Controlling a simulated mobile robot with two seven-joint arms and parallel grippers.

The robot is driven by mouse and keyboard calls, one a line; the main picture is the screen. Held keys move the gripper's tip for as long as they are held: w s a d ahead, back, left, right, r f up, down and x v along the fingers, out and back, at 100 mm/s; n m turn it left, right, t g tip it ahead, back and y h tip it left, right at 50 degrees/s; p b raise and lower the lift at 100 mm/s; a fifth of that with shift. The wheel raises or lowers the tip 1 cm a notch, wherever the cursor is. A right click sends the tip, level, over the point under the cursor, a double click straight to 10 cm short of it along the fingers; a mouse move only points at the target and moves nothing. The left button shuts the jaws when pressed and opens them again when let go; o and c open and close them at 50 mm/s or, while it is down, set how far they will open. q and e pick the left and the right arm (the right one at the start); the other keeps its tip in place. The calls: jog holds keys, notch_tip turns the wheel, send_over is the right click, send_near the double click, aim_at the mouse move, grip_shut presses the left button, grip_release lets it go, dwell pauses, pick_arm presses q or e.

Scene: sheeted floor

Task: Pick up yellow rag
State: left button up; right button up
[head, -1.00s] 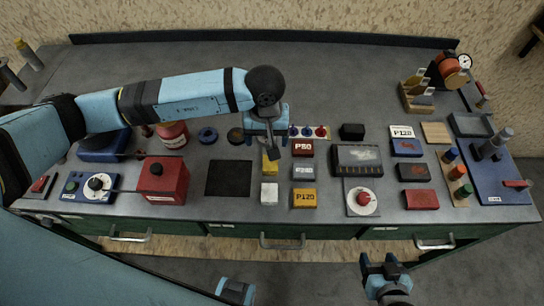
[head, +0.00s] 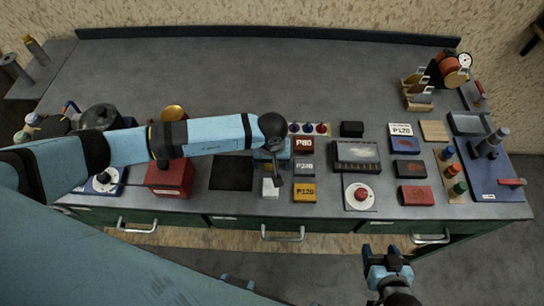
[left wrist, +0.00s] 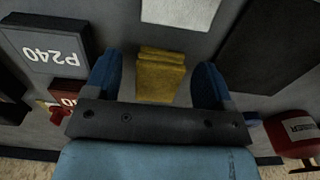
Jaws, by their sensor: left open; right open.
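The yellow rag (left wrist: 160,76) is a small folded cloth on the grey bench top, seen in the left wrist view. My left gripper (left wrist: 156,82) is open, with its two blue fingers on either side of the rag and a gap to each. In the head view my left gripper (head: 272,168) is over the bench behind a white block (head: 270,188) and hides most or all of the rag. My right gripper (head: 387,262) is open and empty in front of the bench, away from the rag.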

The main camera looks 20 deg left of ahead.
pick_arm(q)
jog(key=shift+f, duration=0.2)
jog(key=c, duration=1)
jog(key=shift+r, duration=0.1)
jog(key=shift+r, duration=0.25)
notch_tip(320, 180, up, 19)
jog(key=b, duration=0.3)
jog(key=shift+r, duration=0.2)
